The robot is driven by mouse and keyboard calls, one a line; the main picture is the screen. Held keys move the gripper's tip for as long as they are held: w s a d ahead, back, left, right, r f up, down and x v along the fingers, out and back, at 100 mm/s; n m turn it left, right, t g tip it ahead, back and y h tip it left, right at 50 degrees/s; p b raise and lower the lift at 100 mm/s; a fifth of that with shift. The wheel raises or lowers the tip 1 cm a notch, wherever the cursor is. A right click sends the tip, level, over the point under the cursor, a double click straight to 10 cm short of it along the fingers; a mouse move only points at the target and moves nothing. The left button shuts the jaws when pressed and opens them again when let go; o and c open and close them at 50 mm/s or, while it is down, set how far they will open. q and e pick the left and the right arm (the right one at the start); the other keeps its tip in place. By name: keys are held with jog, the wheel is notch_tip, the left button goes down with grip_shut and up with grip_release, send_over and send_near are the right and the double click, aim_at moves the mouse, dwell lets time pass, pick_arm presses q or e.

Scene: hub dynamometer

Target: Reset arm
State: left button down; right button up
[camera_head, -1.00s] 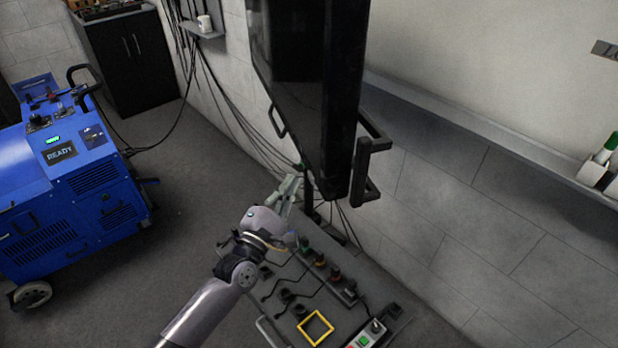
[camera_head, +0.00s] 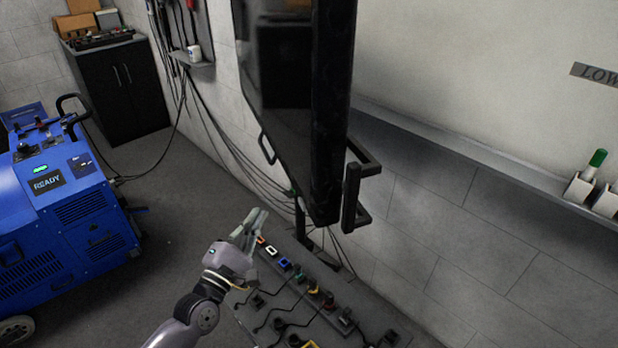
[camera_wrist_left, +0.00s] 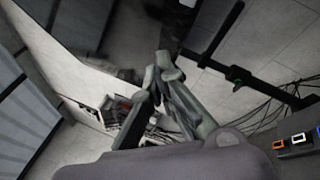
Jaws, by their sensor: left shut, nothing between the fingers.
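My left arm comes in from the bottom left in the head view. Its gripper (camera_head: 256,221) is held up over the far left end of the grey connector panel (camera_head: 318,315), its fingers together and empty. The same gripper (camera_wrist_left: 160,62) shows in the left wrist view, its fingertips meeting. The panel carries several coloured connectors and black cables. My right gripper is in neither view.
A large black screen (camera_head: 322,120) with a handle (camera_head: 352,190) hangs close beyond my left gripper. A blue machine (camera_head: 62,215) reading READY stands at the left. A black cabinet (camera_head: 118,85) is behind it. Grey floor lies open between the machine and panel.

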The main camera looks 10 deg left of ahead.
pick_arm(q)
jog(key=shift+f, duration=0.1)
jog(key=s+a+f+m+g+y, duration=0.1)
jog(key=s+f+m+g, duration=0.15)
jog(key=f, duration=0.85)
jog(key=s+a+f+m+g+y, duration=0.15)
jog(key=f+m, duration=0.25)
jog(key=f, duration=0.7)
jog(key=s+a+f+m+g+y, duration=0.1)
jog(key=s+f+m+g, duration=0.2)
jog(key=s+f, duration=0.35)
jog(key=s+a+f+m+g+y, duration=0.1)
jog(key=s+f+m+g, duration=0.15)
jog(key=f, duration=0.75)
jog(key=s+f+m+g, duration=0.3)
jog(key=s+f, duration=0.3)
jog(key=s, duration=0.6)
jog(key=s+f+m+g, duration=0.3)
jog(key=s+f+m, duration=0.2)
jog(key=s, duration=0.7)
jog(key=s+d+f+m+g+y, duration=0.1)
jog(key=s+f+m+g, duration=0.2)
jog(key=s+f, duration=0.5)
jog(key=s, duration=0.4)
jog(key=shift+s+f+m, duration=0.15)
jog(key=shift+s+m, duration=0.1)
jog(key=shift+m, duration=0.15)
